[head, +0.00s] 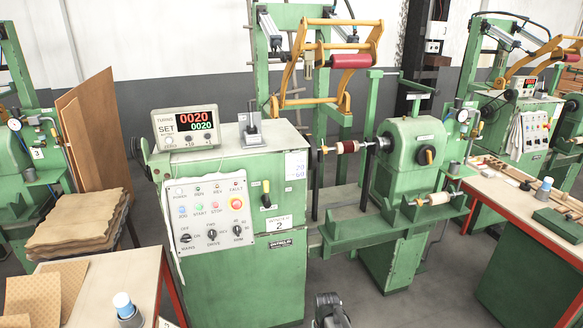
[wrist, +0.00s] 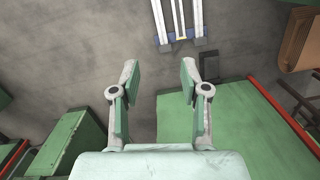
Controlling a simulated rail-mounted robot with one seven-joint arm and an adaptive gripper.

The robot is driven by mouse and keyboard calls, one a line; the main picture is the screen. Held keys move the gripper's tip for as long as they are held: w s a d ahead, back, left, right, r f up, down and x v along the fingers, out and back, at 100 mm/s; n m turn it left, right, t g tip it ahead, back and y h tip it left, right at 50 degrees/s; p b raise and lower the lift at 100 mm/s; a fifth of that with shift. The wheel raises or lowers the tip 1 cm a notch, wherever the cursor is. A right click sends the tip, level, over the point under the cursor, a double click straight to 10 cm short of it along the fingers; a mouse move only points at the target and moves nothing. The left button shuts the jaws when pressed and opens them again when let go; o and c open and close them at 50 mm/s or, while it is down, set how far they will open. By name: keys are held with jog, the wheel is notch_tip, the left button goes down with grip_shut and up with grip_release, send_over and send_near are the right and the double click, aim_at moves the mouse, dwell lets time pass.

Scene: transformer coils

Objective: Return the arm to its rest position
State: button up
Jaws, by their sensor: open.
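My gripper (wrist: 160,84) shows in the wrist view with its two pad-faced fingers apart and nothing between them. Grey floor lies below and beyond the fingertips. In the head view a dark grey piece, seemingly part of my arm, shows at the bottom edge in front of the winding machine (head: 240,190). I cannot make out the fingers there. The machine marked 2 has a counter (head: 187,129) reading 0020 over SET 0020. A coil (head: 347,147) with a dark red winding sits on its spindle, and another pale coil (head: 434,199) sits on a lower peg at the right.
A red-edged bench (head: 520,200) stands at right. Brown sheets (head: 80,215) are stacked at left. In the wrist view, a green surface (wrist: 235,125) lies at right and white rails (wrist: 180,20) at top.

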jog(key=s+d+f+g+b, duration=0.1)
jog(key=s+f, duration=0.3)
jog(key=s, duration=0.8)
jog(key=s+d+f+g+b, duration=0.1)
jog(key=s+d+f+g, duration=0.2)
jog(key=s, duration=0.9)
jog(key=s+d+f+m+g, duration=0.1)
jog(key=s+d+f, duration=0.1)
jog(key=s+f, duration=0.5)
jog(key=shift+s+d+f+g+b, duration=0.25)
jog(key=shift+s+d+g+b, duration=0.15)
jog(key=shift+s, duration=2.5)
